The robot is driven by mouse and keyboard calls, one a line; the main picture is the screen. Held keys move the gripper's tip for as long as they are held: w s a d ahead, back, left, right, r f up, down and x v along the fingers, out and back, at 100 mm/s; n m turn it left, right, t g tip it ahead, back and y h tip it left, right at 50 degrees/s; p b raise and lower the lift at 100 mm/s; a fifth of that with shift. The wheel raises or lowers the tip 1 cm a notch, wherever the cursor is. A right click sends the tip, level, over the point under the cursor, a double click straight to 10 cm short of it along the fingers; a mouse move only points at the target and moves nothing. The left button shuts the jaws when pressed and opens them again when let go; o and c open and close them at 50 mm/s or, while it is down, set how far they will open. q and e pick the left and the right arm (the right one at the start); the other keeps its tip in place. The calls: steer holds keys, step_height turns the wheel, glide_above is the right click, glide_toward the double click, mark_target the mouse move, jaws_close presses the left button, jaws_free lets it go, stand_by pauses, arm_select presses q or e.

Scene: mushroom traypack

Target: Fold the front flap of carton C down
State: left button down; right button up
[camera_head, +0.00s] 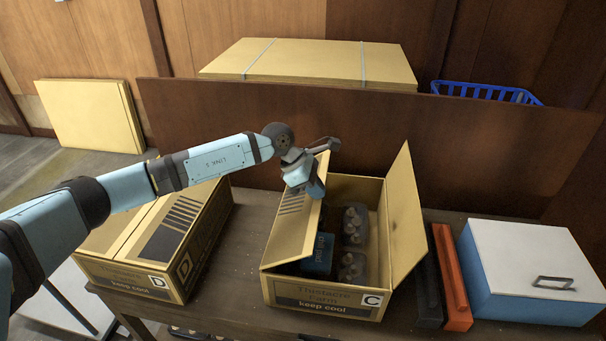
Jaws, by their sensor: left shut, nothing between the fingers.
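Carton C (325,296) stands open on the table, its printed front and letter C facing me. Its left flap (288,232) stands raised and leans, with dark stripes on its outside. Its right flap (407,220) stands up and tilts outward. I cannot make out a separate front flap at the front edge. My left gripper (317,188) is shut and empty at the upper part of the left flap; I cannot tell if it touches. Inside the carton are dark trays of mushrooms (353,226) and a blue item (318,256). My right gripper is not in view.
Closed carton D (130,279) stands left of carton C, partly under my left arm. A black bar (428,285), an orange bar (452,280) and a blue box with a white lid (530,270) stand to the right. A brown panel (480,150) rises behind.

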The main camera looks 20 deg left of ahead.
arm_select(q)
steer(key=d+f+y, duration=0.1)
steer(key=f, duration=0.1)
steer(key=d+f+g+y+b, duration=0.1)
steer(key=f+y, duration=0.1)
steer(key=f, duration=0.1)
steer(key=w+d+f+y, duration=0.1)
steer(key=d+f+y, duration=0.1)
steer(key=shift+f+b, duration=0.25)
steer(key=shift+b, duration=0.15)
steer(key=shift+s+f, duration=0.1)
steer(key=shift+f, duration=0.2)
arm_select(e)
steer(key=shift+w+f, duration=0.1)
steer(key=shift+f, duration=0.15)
arm_select(q)
steer(key=shift+f, duration=0.15)
steer(key=shift+s+f, duration=0.1)
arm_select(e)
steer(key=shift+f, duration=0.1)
